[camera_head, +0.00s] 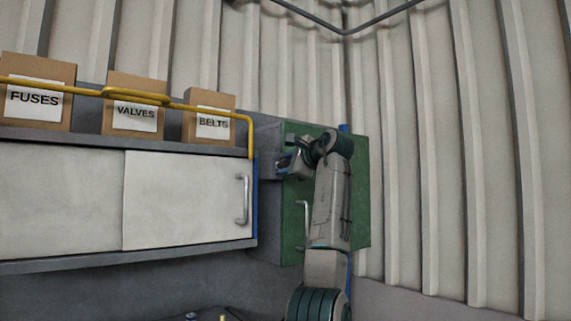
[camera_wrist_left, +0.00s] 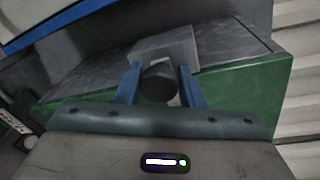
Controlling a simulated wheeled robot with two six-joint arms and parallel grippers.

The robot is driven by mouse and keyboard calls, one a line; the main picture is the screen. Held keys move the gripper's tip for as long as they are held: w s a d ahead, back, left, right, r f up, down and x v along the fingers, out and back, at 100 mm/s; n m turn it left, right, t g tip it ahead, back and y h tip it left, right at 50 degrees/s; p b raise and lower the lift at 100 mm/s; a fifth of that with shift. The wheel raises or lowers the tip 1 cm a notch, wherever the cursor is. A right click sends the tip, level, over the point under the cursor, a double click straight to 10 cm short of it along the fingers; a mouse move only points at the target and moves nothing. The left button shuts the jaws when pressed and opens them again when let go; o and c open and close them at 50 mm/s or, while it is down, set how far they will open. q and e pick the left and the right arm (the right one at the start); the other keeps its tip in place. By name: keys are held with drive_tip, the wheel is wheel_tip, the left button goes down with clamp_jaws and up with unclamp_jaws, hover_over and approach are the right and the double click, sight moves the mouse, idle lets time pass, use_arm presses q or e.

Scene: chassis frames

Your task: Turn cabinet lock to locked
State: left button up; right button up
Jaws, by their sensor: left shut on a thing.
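The green cabinet door (camera_head: 358,205) is on the grey wall cabinet at the corner, right of the shelf. My left gripper (camera_head: 284,163) is in front of the cabinet's upper left part. In the left wrist view, the gripper's two blue fingers (camera_wrist_left: 160,86) are shut on a dark round lock knob (camera_wrist_left: 158,84), one on each side. Behind the knob is a grey lock block (camera_wrist_left: 170,47) on the cabinet. My left arm hides part of the door in the head view. The lock's turned position cannot be told. My right gripper is not in view.
A silver door handle (camera_head: 305,210) is below my gripper, close to my arm. Left of the cabinet are white sliding doors (camera_head: 185,200) under a yellow rail (camera_head: 215,108) and boxes marked fuses, valves and belts (camera_head: 209,118). Corrugated wall (camera_head: 450,150) is at right.

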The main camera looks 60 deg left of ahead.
use_arm(q)
drive_tip(key=shift+w+f+m, duration=0.15)
drive_tip(key=shift+f+m, duration=0.15)
drive_tip(key=shift+f, duration=0.05)
idle(0.3)
drive_tip(key=o, duration=0.9)
drive_tip(key=shift+d, duration=0.1)
drive_tip(key=shift+w, duration=0.1)
drive_tip(key=shift+d, duration=0.2)
drive_tip(key=d+b, duration=0.1)
drive_tip(key=d, duration=0.2)
drive_tip(key=d+r+b, duration=0.1)
drive_tip(key=d+b, duration=0.1)
drive_tip(key=d, duration=0.1)
drive_tip(key=d+b, duration=0.1)
drive_tip(key=d, duration=0.3)
drive_tip(key=shift+w+r+b, duration=0.3)
drive_tip(key=shift+w+r, duration=0.05)
